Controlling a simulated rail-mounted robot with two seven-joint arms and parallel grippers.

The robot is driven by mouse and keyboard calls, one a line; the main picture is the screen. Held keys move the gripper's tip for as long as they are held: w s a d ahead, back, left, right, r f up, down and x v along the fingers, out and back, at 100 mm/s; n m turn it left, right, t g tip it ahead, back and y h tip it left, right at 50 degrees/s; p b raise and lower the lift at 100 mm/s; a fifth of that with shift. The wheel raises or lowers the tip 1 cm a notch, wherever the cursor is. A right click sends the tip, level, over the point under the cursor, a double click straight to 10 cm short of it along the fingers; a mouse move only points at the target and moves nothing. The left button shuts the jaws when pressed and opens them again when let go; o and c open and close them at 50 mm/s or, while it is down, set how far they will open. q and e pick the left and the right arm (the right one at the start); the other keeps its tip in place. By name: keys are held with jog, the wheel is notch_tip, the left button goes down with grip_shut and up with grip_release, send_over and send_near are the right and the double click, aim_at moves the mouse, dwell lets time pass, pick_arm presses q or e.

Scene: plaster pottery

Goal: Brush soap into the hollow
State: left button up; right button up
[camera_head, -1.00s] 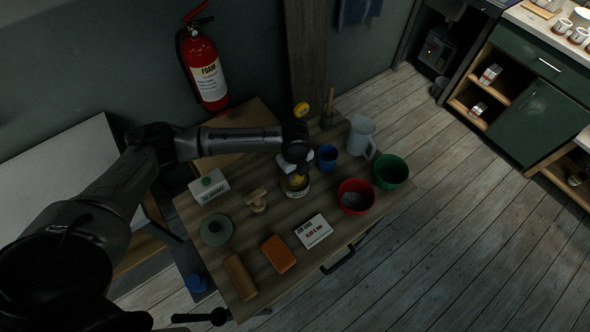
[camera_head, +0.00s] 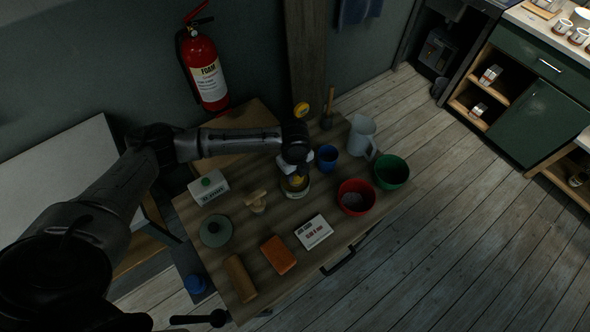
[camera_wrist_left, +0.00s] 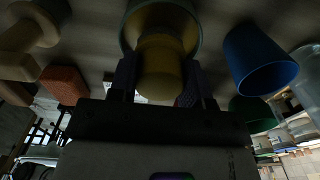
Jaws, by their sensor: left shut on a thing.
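My left gripper (camera_head: 294,168) is over the worktable (camera_head: 318,270), pointing down at a small jar (camera_head: 295,191). It is shut on a yellow-brown rounded handle, probably the brush's (camera_wrist_left: 160,68), in the left wrist view. A round greenish rim (camera_wrist_left: 128,30) surrounds the far end of the handle there; whether they touch cannot be told. The bristles and the jar's contents are hidden. No hollow is clearly recognizable. My right gripper is out of view.
Near the jar stand a blue cup (camera_head: 327,158), a red bowl (camera_head: 356,197), a green bowl (camera_head: 391,172) and a pale jug (camera_head: 361,136). A wooden tool (camera_head: 257,201), a labelled box (camera_head: 313,232), an orange block (camera_head: 278,255) and a round lidded thing (camera_head: 215,231) lie left and in front.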

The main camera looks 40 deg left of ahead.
pick_arm(q)
jog(key=shift+f, duration=0.45)
dwell(0.4)
dwell(0.5)
dwell(0.7)
jog(key=shift+f+p, duration=0.1)
jog(key=shift+p, duration=0.3)
dwell(0.4)
dwell(0.7)
notch_tip(320, 180, up, 7)
jog(key=p, duration=0.8)
dwell(0.5)
